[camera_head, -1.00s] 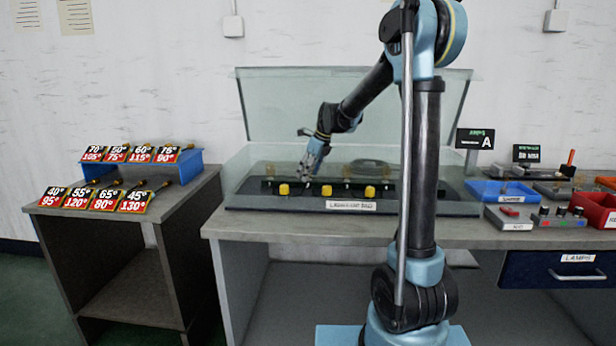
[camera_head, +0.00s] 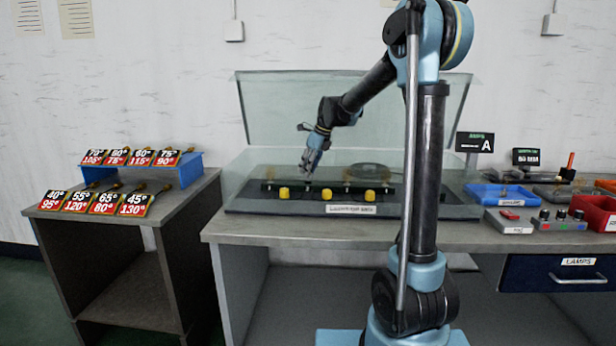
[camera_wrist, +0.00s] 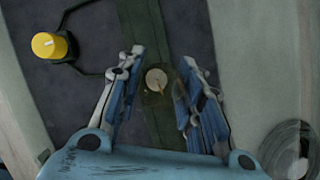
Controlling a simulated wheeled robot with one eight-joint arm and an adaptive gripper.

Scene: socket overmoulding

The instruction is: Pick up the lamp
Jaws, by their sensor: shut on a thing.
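My gripper (camera_head: 309,170) is low over the long dark panel (camera_head: 240,205) inside the glass-lidded case on the bench. In the wrist view my gripper (camera_wrist: 158,84) has a finger on each side of a small round pale lamp (camera_wrist: 156,79). It is shut on this lamp, which looks faintly see-through around its pale disc. The lamp is over a dark green strip (camera_wrist: 148,30). I cannot tell whether it still touches the strip. The lamp is too small to make out in the head view.
Yellow knobs (camera_head: 284,193) line the panel's front; one yellow knob (camera_wrist: 48,45) is left of my fingers. The raised clear lid (camera_head: 290,105) stands behind. A coiled ring (camera_wrist: 290,150) lies at lower right. A blue tray (camera_head: 500,196) is on the right.

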